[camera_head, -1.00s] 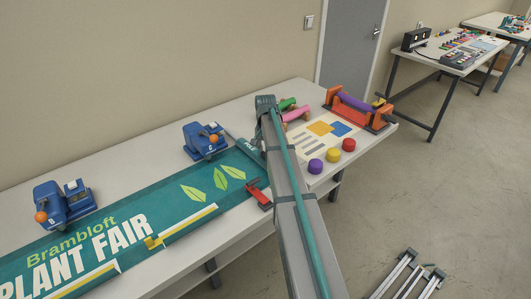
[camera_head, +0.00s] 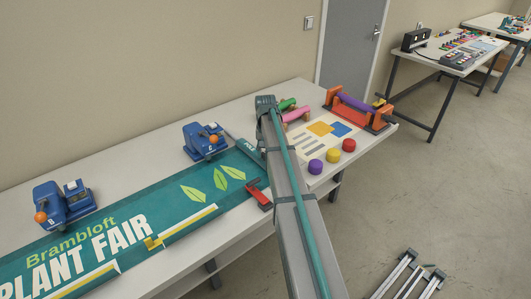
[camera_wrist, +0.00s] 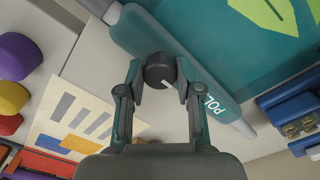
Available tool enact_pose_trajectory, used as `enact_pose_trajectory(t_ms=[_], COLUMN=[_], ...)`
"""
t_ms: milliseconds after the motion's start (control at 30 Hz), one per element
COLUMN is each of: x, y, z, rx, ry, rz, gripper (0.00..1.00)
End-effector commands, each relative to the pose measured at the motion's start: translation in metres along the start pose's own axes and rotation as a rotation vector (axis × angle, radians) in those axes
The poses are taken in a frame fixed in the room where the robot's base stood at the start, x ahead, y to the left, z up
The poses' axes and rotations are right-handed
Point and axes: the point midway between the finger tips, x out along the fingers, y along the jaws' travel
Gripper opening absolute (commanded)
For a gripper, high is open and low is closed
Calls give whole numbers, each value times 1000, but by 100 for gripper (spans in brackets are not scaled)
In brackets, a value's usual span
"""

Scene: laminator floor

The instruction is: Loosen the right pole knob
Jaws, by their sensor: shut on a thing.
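The right pole knob (camera_wrist: 157,69) is a round dark knob with a white line mark, seen from above in the wrist view. It sits at the teal pole bar (camera_wrist: 190,62), which carries white lettering beginning "POL". My gripper (camera_wrist: 160,80) is shut on the knob, with one finger on each side of it. The white mark points down and right in that view. In the head view the pole bar (camera_head: 250,150) lies at the right end of the green banner (camera_head: 190,200). My arm hides the knob and fingertips there.
Purple (camera_head: 315,166), yellow (camera_head: 333,155) and red (camera_head: 349,145) round pieces stand right of my arm. A red clamp (camera_head: 260,197) grips the banner's edge. Blue devices (camera_head: 205,140) stand behind the banner. An orange-ended roller stand (camera_head: 360,105) is at the table's right end.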

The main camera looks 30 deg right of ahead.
Motion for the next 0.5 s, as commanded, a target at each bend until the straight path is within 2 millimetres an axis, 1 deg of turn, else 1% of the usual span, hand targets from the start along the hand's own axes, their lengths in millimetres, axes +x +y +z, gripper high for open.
enact_pose_trajectory(t_ms=[67, 100, 233, 500], x=[-1, -1, 0, 0], y=[0, 0, 0, 0], z=[0, 0, 0, 0], rx=[-1, -1, 0, 0], ry=[1, 1, 1, 1], rz=[0, 0, 0, 0], gripper=[0, 38, 60, 60])
